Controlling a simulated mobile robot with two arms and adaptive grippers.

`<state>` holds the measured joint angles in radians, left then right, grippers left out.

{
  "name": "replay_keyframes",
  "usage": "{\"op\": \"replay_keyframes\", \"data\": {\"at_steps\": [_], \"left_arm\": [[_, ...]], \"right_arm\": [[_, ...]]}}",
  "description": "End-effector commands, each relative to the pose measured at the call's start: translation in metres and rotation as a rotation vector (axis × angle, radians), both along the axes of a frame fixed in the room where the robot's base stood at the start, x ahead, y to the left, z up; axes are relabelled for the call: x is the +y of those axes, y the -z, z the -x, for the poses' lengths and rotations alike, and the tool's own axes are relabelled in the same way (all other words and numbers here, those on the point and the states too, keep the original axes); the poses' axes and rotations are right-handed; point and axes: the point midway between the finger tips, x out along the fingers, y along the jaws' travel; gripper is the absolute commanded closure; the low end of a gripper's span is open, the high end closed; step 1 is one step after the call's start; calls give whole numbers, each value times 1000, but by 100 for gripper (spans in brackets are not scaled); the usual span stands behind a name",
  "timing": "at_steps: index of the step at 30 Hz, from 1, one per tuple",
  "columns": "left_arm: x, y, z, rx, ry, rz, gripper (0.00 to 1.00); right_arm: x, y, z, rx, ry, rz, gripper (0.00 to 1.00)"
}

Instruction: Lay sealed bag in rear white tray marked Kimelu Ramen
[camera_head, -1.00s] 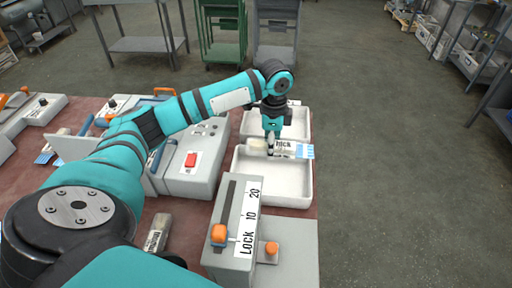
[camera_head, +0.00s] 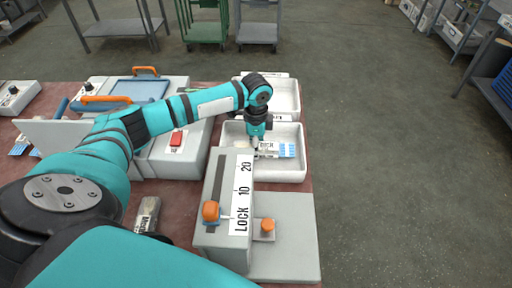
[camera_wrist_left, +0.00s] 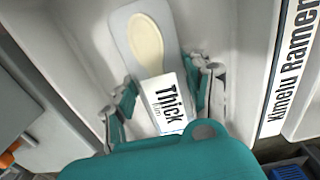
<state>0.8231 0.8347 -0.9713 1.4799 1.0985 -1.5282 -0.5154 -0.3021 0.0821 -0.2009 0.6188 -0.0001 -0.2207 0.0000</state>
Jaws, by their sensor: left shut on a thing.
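My left gripper (camera_head: 256,150) is shut on the sealed bag (camera_head: 283,150), a clear bag with a pale wooden spoon, a "Thick" label and a blue-striped end. In the left wrist view, the bag (camera_wrist_left: 146,42) is between the fingers (camera_wrist_left: 165,95). The bag shows against the inside of the front white tray (camera_head: 298,173); whether it touches the floor, I cannot tell. The rear white tray (camera_head: 291,97) is behind it and looks empty. A "Kimelu Ramen" label (camera_wrist_left: 289,65) is across a dark gap on the right in the wrist view. My right gripper is not in view.
A grey box with a "LOCK 10 20" slider (camera_head: 222,205) stands nearest. A sealing machine with a red button (camera_head: 177,142) is left of the trays. Open floor is to the right.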

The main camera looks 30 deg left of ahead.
Motion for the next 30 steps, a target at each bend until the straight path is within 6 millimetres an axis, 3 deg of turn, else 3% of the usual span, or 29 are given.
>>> {"op": "replay_keyframes", "data": {"at_steps": [4,14,15,20,30], "left_arm": [[0,13,0,-1,-1,1,78],[0,15,0,-1,0,0,78],[0,15,0,-1,0,0,48],[0,15,0,-1,0,0,27],[0,11,-1,-4,0,0,27]], "right_arm": [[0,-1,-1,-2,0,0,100],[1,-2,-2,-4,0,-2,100],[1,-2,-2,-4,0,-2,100],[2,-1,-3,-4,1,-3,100],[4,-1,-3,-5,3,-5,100]]}}
